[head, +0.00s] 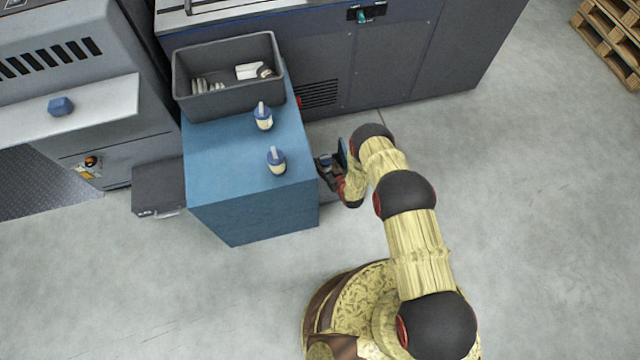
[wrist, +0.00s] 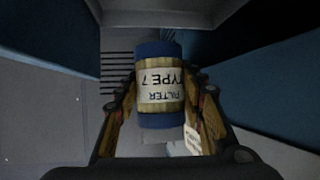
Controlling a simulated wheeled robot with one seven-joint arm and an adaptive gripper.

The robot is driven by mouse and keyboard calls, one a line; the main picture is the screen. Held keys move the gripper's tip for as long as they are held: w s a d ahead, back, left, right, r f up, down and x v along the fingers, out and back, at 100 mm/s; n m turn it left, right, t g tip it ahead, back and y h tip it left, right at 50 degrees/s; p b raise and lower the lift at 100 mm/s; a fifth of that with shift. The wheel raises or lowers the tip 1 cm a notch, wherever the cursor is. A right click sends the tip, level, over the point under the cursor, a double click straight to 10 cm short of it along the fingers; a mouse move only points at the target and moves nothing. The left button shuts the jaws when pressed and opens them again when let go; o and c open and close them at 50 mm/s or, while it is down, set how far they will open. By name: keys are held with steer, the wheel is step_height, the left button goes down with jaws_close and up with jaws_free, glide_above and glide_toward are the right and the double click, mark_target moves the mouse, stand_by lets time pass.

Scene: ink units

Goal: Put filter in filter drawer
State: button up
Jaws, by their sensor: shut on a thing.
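My gripper (head: 328,165) is low beside the right side of the blue cabinet, in front of the dark machine. In the wrist view its fingers (wrist: 160,105) are shut around a filter (wrist: 160,85). The filter is a cylinder with blue ends, a tan body and a white label reading "FILTER TYPE 7". In the head view the arm and gripper mostly hide it. A dark grey drawer-like box (head: 158,186) with a handle sticks out low, left of the cabinet; I cannot tell if it is the filter drawer. A white label (wrist: 192,140) shows below the filter in the wrist view.
Vent slots (head: 318,94) are on the machine behind. A blue knob (head: 60,106) lies on the left shelf. Front floor is clear.

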steer(key=b, duration=0.3)
glide_above(324, 181)
step_height(324, 181, down, 8)
steer(key=shift+f, duration=0.1)
steer(key=shift+f+b, duration=0.95)
steer(key=shift+f, duration=0.9)
steer(key=shift+r, duration=0.1)
steer(key=o, duration=1.2)
